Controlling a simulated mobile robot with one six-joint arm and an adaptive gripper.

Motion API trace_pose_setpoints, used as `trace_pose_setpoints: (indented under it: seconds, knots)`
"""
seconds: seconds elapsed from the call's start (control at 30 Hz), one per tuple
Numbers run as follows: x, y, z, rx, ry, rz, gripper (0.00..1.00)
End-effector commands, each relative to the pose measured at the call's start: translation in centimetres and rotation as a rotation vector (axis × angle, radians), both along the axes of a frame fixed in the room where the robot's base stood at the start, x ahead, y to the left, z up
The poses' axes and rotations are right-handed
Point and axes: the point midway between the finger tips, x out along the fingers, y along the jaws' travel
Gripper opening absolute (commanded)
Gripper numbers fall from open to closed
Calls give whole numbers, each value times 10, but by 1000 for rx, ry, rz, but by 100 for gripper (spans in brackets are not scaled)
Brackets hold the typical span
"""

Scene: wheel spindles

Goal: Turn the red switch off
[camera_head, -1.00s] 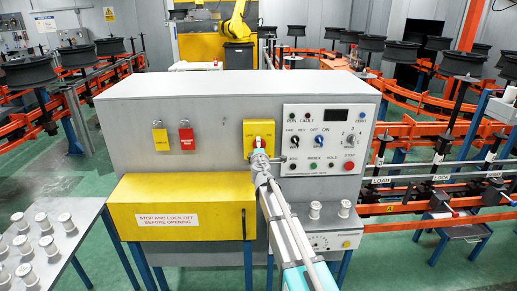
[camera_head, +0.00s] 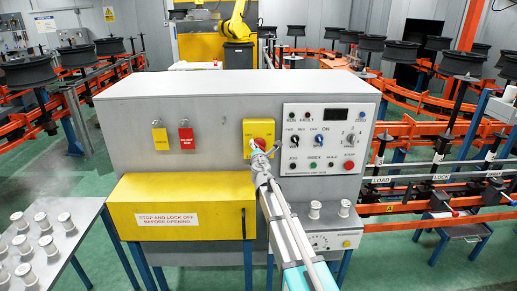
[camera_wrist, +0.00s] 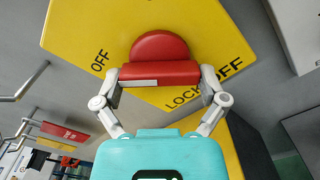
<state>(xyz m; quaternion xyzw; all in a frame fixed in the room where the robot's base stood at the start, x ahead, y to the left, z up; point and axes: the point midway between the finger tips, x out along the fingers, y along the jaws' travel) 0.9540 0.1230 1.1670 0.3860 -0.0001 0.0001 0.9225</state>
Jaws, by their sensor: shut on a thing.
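The red switch (camera_head: 259,142) is on a yellow plate (camera_head: 250,130) on the front of the grey control cabinet. In the wrist view the switch (camera_wrist: 160,48) is a round red knob with a raised bar carrying a pale stripe. The plate appears tilted there, with "OFF" at the left and "LOCK OFF" at the right; the "ON" label is not readable. My gripper (camera_wrist: 162,84) is shut on the bar, one finger at each end. In the head view my gripper (camera_head: 260,151) covers the lower part of the switch.
A white control panel (camera_head: 323,139) with buttons and knobs is close on the right. A yellow box (camera_head: 185,205) juts out below left.

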Motion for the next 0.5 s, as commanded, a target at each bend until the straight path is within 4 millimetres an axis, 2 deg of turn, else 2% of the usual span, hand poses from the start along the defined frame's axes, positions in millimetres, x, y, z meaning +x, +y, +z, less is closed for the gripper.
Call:
trace_pose_setpoints:
  seconds: [0.47, 0.5]
  knots:
    - [-1, 0, -1, -25, 0, 1, 44]
    - [-1, 0, 0, -25, 0, 1, 93]
